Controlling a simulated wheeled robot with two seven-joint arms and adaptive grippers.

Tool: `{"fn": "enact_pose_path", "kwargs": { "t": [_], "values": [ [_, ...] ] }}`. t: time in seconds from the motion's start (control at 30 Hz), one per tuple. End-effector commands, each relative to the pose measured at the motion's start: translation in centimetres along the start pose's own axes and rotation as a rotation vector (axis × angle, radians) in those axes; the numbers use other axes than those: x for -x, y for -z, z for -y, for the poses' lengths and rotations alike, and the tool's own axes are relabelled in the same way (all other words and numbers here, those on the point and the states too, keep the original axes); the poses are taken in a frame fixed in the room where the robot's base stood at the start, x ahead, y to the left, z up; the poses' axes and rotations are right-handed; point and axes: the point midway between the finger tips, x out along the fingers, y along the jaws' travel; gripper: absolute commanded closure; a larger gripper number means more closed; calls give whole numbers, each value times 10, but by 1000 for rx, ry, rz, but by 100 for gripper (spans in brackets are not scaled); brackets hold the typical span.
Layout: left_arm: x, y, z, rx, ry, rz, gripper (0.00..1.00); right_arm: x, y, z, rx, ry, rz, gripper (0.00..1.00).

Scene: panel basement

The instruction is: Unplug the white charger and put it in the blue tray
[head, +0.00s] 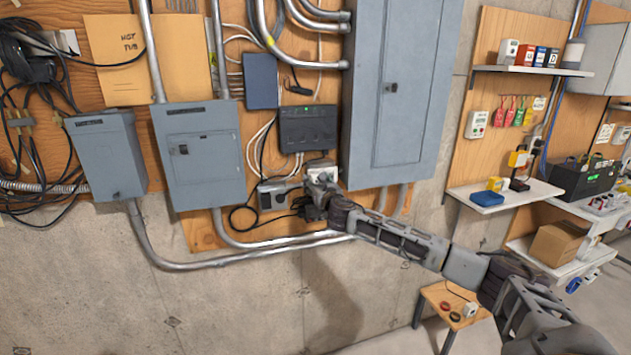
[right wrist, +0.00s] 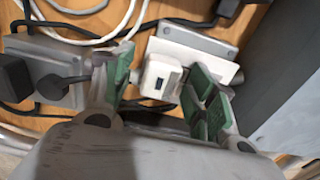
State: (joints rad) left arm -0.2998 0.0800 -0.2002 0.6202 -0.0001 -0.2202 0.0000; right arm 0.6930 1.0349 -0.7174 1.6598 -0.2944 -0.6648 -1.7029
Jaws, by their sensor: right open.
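The white charger (right wrist: 161,76) sits at a pale outlet box (right wrist: 198,42) in the right wrist view. It has a small dark port on its face. My right gripper (right wrist: 160,88) is open, with its green-padded fingers on either side of the charger. I cannot tell whether either pad touches it. In the head view my right gripper (head: 319,184) is at the outlets low on the wooden board and hides most of the charger. The blue tray (head: 487,198) rests on a white shelf to the right. My left gripper is out of view.
A grey outlet box (right wrist: 52,72) with black plugs is left of the charger. Loose cables (head: 262,150) hang close by. A large grey cabinet (head: 393,95) stands just right of the outlets. The white shelf (head: 515,197) also carries yellow and black items.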

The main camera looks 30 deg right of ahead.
Motion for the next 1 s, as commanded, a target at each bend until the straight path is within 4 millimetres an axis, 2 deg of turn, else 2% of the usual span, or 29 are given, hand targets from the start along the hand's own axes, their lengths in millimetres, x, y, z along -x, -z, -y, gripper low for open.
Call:
{"fn": "enact_pose_path", "kwargs": {
  "t": [0.4, 0.83, 1.0],
  "values": [
    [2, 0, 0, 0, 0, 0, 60, 0, 0, 0, 0, 0, 0, 43],
    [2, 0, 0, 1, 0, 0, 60, 0, 0, 0, 0, 0, 0, 98],
    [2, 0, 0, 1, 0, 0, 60, 0, 0, 0, 0, 0, 1, 100]
  ]
}}
